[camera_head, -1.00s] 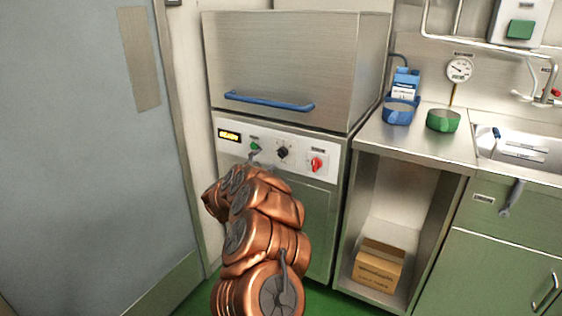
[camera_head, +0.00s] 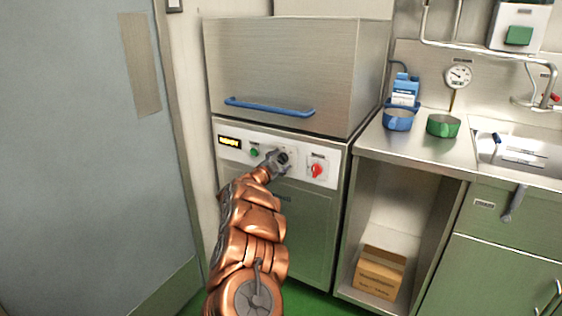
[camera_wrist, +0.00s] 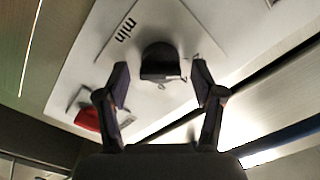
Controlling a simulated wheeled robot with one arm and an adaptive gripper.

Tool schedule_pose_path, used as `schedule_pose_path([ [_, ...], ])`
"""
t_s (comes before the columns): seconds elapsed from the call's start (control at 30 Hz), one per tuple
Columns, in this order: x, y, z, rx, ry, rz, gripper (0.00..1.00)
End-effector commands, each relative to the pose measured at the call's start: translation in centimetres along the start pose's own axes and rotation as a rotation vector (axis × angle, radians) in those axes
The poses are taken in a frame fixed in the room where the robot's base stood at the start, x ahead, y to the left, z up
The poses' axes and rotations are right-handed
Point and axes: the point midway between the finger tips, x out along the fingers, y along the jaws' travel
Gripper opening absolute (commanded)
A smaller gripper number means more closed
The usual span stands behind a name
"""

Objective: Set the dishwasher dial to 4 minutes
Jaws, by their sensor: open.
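The dishwasher (camera_head: 296,80) stands in the middle of the head view, with a white control panel on its front. The black dial (camera_head: 283,157) sits between the green button and the red switch, partly hidden by my gripper (camera_head: 277,160). In the wrist view the dial (camera_wrist: 160,62) shows as a dark round knob on a white plate with "min" printed beside it. My gripper is open in the wrist view (camera_wrist: 162,84), one finger toward each side of the dial. The dial is just beyond the fingertips. The dial's setting is not readable.
The red switch (camera_head: 317,171) is right of the dial; it also shows in the wrist view (camera_wrist: 88,119). The green button (camera_head: 254,152) and a lit display (camera_head: 230,141) are to the left. A blue handle (camera_head: 270,106) runs above. A counter (camera_head: 425,150) stands to the right.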

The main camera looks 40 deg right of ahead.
Motion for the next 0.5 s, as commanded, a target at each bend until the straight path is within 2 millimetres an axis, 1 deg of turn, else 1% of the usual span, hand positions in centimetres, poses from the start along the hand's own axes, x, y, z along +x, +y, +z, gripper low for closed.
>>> schedule_pose_path([
  [0.17,0.67,-0.13,-0.06,0.001,0.0,-0.003,0.67],
  [0.5,0.78,-0.1,0.01,0.0,-0.002,-0.002,0.67],
])
